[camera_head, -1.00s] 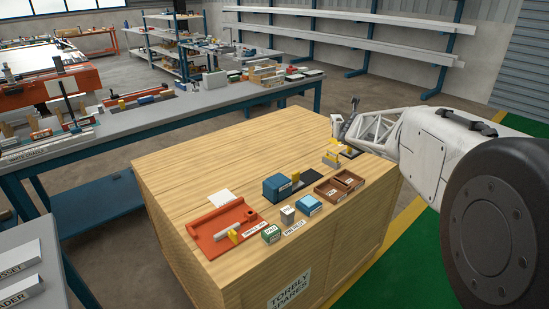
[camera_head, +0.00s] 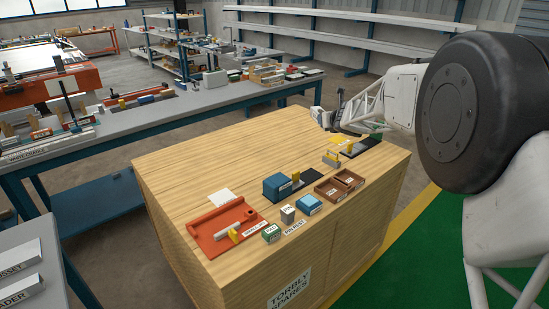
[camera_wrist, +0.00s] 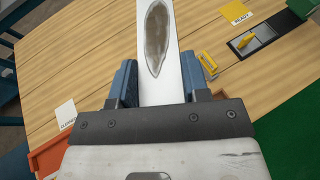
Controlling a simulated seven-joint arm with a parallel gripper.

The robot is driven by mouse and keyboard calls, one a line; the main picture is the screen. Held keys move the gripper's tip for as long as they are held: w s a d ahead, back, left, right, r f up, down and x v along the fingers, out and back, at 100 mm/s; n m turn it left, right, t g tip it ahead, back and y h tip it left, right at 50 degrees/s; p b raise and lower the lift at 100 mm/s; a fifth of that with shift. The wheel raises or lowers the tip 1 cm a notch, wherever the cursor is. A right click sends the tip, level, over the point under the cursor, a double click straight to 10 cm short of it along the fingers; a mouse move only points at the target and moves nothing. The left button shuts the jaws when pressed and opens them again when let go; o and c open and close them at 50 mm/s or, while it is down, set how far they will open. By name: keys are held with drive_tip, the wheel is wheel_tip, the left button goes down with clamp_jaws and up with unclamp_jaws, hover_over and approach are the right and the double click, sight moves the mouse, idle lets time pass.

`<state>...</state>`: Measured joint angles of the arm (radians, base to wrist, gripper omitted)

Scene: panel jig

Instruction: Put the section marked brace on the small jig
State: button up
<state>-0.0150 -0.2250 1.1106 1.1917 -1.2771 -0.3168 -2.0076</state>
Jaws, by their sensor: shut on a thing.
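My gripper (camera_wrist: 160,88) is shut on a pale flat section (camera_wrist: 176,85) in the wrist view, with a blue finger on each side. The section has a dark brownish oval on its face and runs out of the top of the frame; no marking is legible on it. In the head view my gripper (camera_head: 326,119) is above the far right part of the wooden crate top, small and hard to make out. The small jig (camera_head: 205,236), an orange plate with raised edges and a yellow part, lies at the near left, well apart from the gripper.
A yellow-handled piece (camera_head: 332,159) stands further right. The crate top (camera_head: 215,150) is clear at back left.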

drive_tip(key=shift+w+a+f+n+g+y, duration=0.2)
drive_tip(key=shift+w+a+n+y, duration=0.15)
drive_tip(key=shift+w+a, duration=0.35)
drive_tip(key=shift+w+a+f+n+g+y, duration=0.2)
drive_tip(key=shift+w+a+n+y, duration=0.15)
drive_tip(key=shift+w+a, duration=0.3)
drive_tip(key=w+a+f+n+g+y, duration=0.3)
drive_tip(key=w+a+f+n, duration=0.1)
drive_tip(key=a+f, duration=0.2)
drive_tip(key=w+a+f+n+g+y, duration=0.3)
drive_tip(key=w+a+f+n, duration=0.1)
drive_tip(key=f, duration=0.5)
drive_tip(key=shift+w+a+g+y, duration=0.3)
drive_tip(key=shift+w+a, duration=0.4)
drive_tip(key=shift+a, duration=0.35)
drive_tip(key=shift+f, duration=3.2)
drive_tip(key=shift+f, duration=1.8)
